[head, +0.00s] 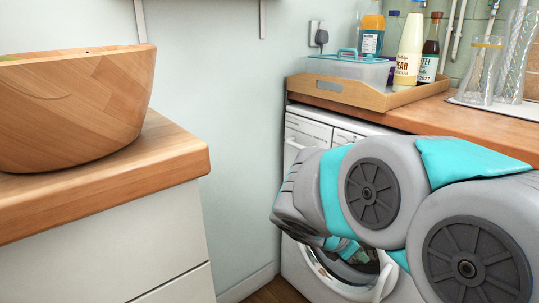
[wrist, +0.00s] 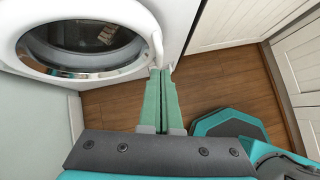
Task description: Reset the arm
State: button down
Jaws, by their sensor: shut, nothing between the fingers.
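My gripper (wrist: 161,73) shows in the wrist view with its two green fingers together and nothing between them. I cannot tell whether the tips touch the door. In the head view my grey and teal arm is folded in front of the white washing machine (head: 302,128) at the right. My fingers cannot be made out there.
A worktop (head: 445,118) above the machine holds a wooden tray (head: 345,95) with a lidded box (head: 350,67) and bottles. Glass vases (head: 484,70) stand beside it. A wooden bowl (head: 75,105) sits on the left counter (head: 110,180). White cabinets (wrist: 225,22) flank bare floor (wrist: 115,108).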

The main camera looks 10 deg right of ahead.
jog(key=s+a+f+m+g+y, duration=0.1)
jog(key=s+f+m+g+y, duration=0.2)
jog(key=s+m, duration=0.9)
jog(key=s+a+f+m+g+y, duration=0.1)
jog(key=s+a+m+y, duration=0.3)
jog(key=s+a+m, duration=0.5)
jog(key=s, duration=0.3)
jog(key=shift+s+a+f+g+y, duration=0.15)
jog(key=shift+s+f+g+y, duration=0.15)
jog(key=shift+f+g+y, duration=0.1)
jog(key=c, duration=1.6)
grip_release()
